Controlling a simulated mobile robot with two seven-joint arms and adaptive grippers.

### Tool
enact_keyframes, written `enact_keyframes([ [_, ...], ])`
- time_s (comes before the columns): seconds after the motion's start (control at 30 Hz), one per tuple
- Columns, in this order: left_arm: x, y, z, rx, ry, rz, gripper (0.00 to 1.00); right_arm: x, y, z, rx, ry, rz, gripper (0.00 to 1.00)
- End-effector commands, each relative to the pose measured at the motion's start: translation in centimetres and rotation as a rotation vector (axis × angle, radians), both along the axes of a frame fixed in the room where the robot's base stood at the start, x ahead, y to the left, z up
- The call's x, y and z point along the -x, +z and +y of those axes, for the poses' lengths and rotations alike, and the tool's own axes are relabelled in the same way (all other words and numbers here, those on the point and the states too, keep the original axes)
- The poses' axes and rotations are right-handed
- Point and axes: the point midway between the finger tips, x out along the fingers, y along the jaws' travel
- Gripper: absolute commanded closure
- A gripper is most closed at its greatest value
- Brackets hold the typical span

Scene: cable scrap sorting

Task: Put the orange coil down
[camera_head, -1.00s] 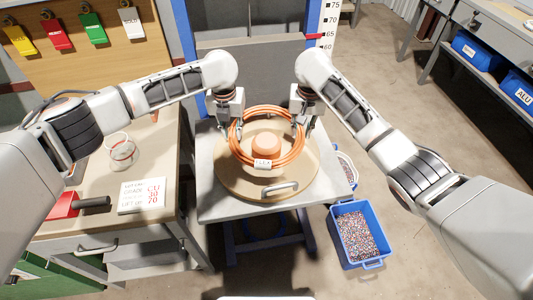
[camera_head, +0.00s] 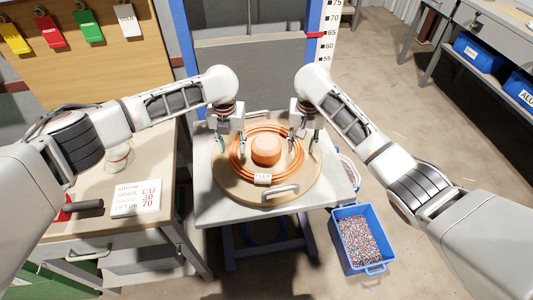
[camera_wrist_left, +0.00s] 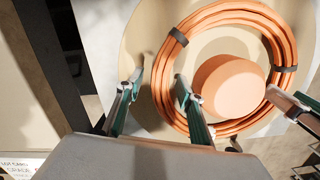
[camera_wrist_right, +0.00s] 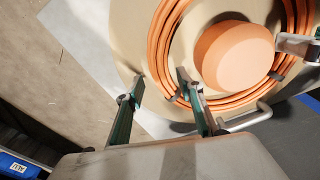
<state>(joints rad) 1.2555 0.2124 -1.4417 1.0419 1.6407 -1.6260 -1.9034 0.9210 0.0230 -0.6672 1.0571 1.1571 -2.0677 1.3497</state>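The orange coil (camera_head: 240,172) lies around the copper-coloured hub (camera_head: 266,150) on the round wooden board (camera_head: 226,187). It looks flat, with a white tag (camera_head: 263,179) at its front. Dark ties show on the coil in the left wrist view (camera_wrist_left: 200,26). My right gripper (camera_head: 304,140) is at the right side, fingers also apart, astride the coil's edge (camera_wrist_right: 161,78). Whether any fingertip touches the coil is unclear.
A metal handle (camera_head: 281,191) is at the board's front edge. The board sits on a grey table (camera_head: 213,213). A blue crate of granules (camera_head: 360,238) stands on the floor at right. A wooden bench with a printed card (camera_head: 136,198) is at left.

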Motion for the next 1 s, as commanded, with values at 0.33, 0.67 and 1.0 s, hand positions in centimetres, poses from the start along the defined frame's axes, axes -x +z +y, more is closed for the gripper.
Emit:
enact_keyframes([
  [0.33,0.3,4.8,0.0,0.001,-0.001,-0.005,0.63,0.0,0.0,0.0,0.000,0.000,0.000,0.63],
  [0.67,0.9,10.7,0.0,0.000,-0.001,-0.004,0.63,0.0,-0.1,0.0,0.000,0.000,0.001,0.63],
  [1.0,1.1,12.1,0.0,0.000,0.000,-0.001,0.63,0.1,1.3,0.1,-0.002,0.002,0.000,0.63],
])
